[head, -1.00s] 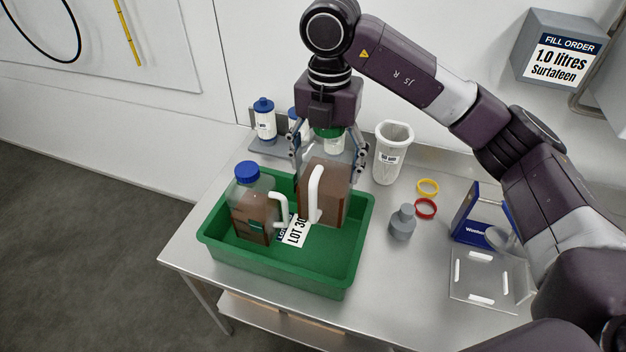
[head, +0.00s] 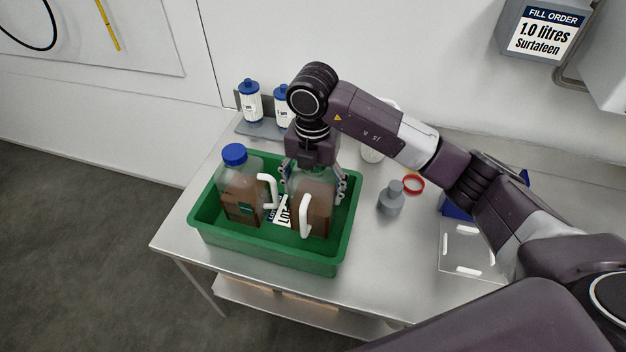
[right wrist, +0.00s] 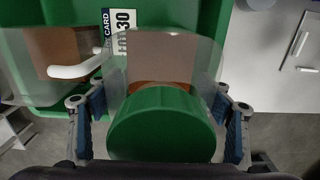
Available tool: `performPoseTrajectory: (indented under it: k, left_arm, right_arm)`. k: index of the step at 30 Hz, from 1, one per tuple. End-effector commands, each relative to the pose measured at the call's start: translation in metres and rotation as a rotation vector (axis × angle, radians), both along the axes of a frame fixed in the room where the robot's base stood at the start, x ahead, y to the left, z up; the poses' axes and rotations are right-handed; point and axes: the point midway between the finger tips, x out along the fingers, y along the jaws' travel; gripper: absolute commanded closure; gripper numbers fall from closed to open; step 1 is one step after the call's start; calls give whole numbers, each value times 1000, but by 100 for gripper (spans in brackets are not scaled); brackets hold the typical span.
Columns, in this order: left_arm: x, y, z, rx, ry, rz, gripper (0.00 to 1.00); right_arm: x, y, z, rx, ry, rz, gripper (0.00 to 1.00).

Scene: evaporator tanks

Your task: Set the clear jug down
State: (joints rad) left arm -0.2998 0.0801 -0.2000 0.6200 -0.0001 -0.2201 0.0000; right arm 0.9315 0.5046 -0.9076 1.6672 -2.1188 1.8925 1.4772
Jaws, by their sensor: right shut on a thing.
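The clear jug (head: 313,217) has a white handle, brown contents and a green cap, which shows in the right wrist view (right wrist: 160,125). It is upright inside the right half of the green tray (head: 265,260). My right gripper (head: 314,178) is shut on the jug from above, with a finger on each side of its upper part. I cannot tell whether the jug's base touches the tray floor. A second clear jug (head: 240,197) with a blue cap and brown contents stands in the tray's left half. My left gripper is not in view.
A lot card (head: 281,210) lies between the jugs. Blue-capped white bottles (head: 250,102) stand behind the tray. A grey bottle-shaped piece (head: 391,198) and a red ring (head: 413,184) lie to the right on the steel table (head: 385,265).

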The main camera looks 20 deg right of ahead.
Motion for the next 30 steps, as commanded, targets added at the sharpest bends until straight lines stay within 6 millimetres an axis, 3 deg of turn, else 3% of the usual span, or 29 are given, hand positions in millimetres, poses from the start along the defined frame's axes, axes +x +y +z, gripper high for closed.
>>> performPoseTrajectory:
  k: [8, 19, 20, 24, 30]
  left_arm:
    - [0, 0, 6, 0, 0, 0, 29]
    - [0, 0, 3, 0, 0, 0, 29]
    - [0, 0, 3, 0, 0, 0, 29]
    - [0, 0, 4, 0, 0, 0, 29]
    - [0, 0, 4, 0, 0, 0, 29]
  right_arm:
    - [0, 1, -31, 2, -3, 0, 85]
    - [1, 1, -36, 2, -4, 1, 85]
    - [0, 0, -38, 0, 0, 1, 25]
    - [0, 0, -37, -1, 1, 1, 10]
    - [0, 0, -37, -1, 1, 1, 10]
